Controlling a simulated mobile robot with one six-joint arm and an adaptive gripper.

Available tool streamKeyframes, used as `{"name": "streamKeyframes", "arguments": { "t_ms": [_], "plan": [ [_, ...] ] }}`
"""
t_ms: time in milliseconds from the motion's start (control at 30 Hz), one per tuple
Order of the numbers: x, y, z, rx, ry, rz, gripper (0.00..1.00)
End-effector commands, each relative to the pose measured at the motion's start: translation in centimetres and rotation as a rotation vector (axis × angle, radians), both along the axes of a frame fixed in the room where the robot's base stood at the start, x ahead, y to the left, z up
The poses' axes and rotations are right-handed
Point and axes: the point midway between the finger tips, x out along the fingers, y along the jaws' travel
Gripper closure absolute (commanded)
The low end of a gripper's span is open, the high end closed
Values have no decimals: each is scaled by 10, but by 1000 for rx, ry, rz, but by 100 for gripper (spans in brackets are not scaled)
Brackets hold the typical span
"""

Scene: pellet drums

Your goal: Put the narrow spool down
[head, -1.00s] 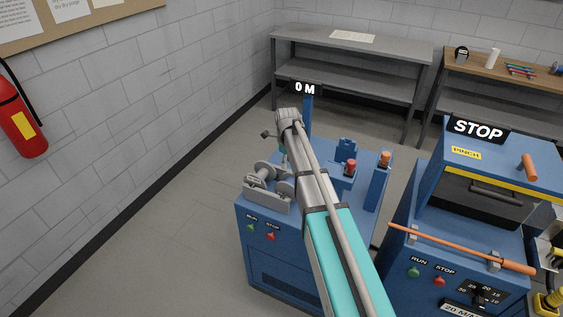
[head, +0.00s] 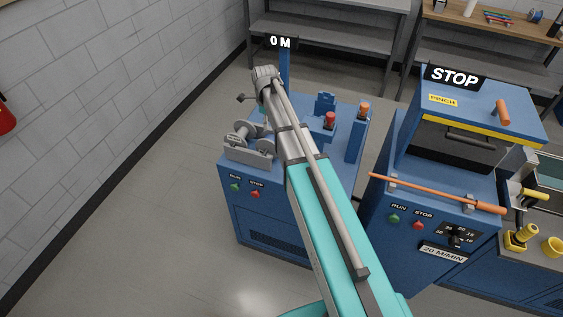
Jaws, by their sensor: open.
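A grey spool-like part (head: 239,133) with round flanges sits on a grey bracket on top of the left blue machine (head: 262,207). I cannot tell whether it is the narrow spool. My arm reaches over this machine from the lower right. Its wrist end is at the back left of the machine top, behind and above the grey part. My gripper's fingers are hidden behind the arm, so what is between them does not show. A small dark knob (head: 240,97) sticks out left of the wrist; I cannot tell what it belongs to.
A post with a "0 M" sign (head: 281,43) stands at the machine's back. A red button (head: 329,120) and an orange-topped blue post (head: 357,135) stand right of my arm. The "STOP" machine (head: 470,130) with an orange rod is further right. Floor at left is clear.

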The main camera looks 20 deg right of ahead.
Motion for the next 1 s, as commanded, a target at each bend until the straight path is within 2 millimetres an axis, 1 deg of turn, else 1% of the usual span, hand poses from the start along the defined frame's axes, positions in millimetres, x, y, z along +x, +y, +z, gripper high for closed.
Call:
{"name": "streamKeyframes", "arguments": {
  "t_ms": [33, 167, 1000],
  "plan": [
    [-12, 0, 0, 0, 1, 56, 52],
    [-36, 0, 0, -1, 3, 242, 52],
    [-197, 1, 0, -5, 16, 1575, 52]
  ]
}}
